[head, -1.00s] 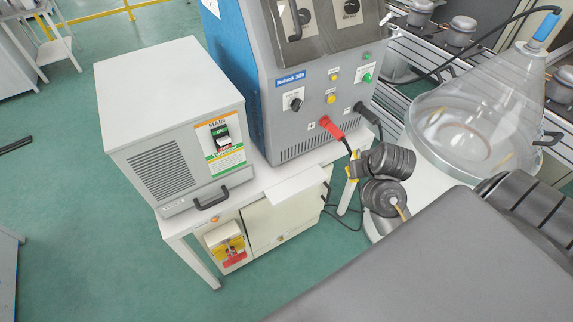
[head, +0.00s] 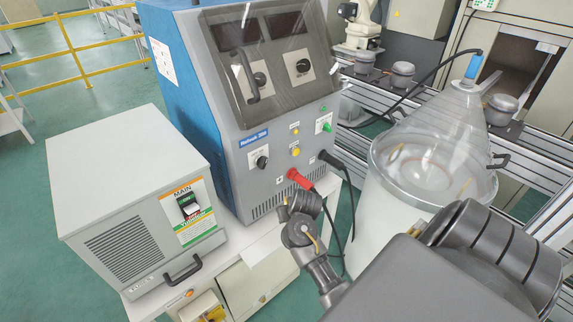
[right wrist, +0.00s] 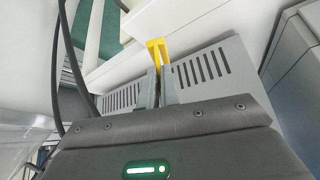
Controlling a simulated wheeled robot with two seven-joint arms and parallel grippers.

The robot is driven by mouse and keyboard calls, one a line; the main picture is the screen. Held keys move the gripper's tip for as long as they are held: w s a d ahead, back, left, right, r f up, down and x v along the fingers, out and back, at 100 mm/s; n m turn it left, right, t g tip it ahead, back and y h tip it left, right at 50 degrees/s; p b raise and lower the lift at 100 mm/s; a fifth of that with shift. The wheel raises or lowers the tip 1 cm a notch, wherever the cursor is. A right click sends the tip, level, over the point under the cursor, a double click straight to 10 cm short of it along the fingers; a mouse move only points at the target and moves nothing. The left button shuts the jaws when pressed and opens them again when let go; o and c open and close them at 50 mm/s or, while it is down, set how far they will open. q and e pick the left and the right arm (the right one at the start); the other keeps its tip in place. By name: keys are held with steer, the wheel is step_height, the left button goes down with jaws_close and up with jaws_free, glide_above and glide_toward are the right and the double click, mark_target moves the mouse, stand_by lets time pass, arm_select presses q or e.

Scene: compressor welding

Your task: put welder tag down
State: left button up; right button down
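The yellow welder tag (right wrist: 158,50) shows in the right wrist view as a narrow loop sticking out past the fingertips of my right gripper (right wrist: 160,74). The fingers are close together, with the tag's lower end between them. In the head view my right arm reaches in from the lower right to the front of the blue and grey welder (head: 282,140). The right gripper itself is mostly hidden behind the wrist there, and the tag cannot be made out. My left gripper is in neither current view.
A light-grey power box (head: 125,185) with a MAIN switch stands left of the welder. A red plug (head: 300,179) and black cables (head: 340,195) are close to my right wrist. A clear-domed drum (head: 432,165) stands to the right.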

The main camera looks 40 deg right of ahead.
steer(key=shift+w+f, duration=0.45)
steer(key=shift+f, duration=0.1)
steer(key=shift+w+a+f, duration=0.1)
steer(key=shift+f, duration=0.15)
steer(key=f+b, duration=0.1)
steer(key=f, duration=0.1)
steer(key=shift+w+a+f+b, duration=0.15)
steer(key=shift+w+f+b, duration=0.05)
steer(key=shift+f+b, duration=0.15)
steer(key=shift+f, duration=0.45)
arm_select(q)
steer(key=shift+s+f, duration=0.85)
steer(key=shift+f, duration=0.3)
